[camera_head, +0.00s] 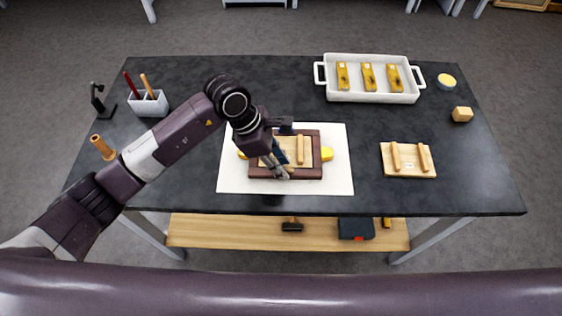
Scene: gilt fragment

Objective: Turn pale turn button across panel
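A dark brown frame (313,172) lies on a white mat (338,180) with a light wooden panel (308,158) inside it. A pale upright bar (300,149) is on the panel. A small pale yellowish piece (289,169) shows at the frame's lower edge beside my fingertips; it may be the turn button, but it is too small to be sure. My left gripper (279,172) points down over the frame's lower left part and hides some of the panel. I cannot tell whether its fingers are open or shut on anything. My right gripper is not in view.
Yellow pieces (327,153) show at the frame's sides. A white tray (331,96) holds several gold pieces at the back. A second wooden panel (408,172) with two bars lies right. The table's front right is clear.

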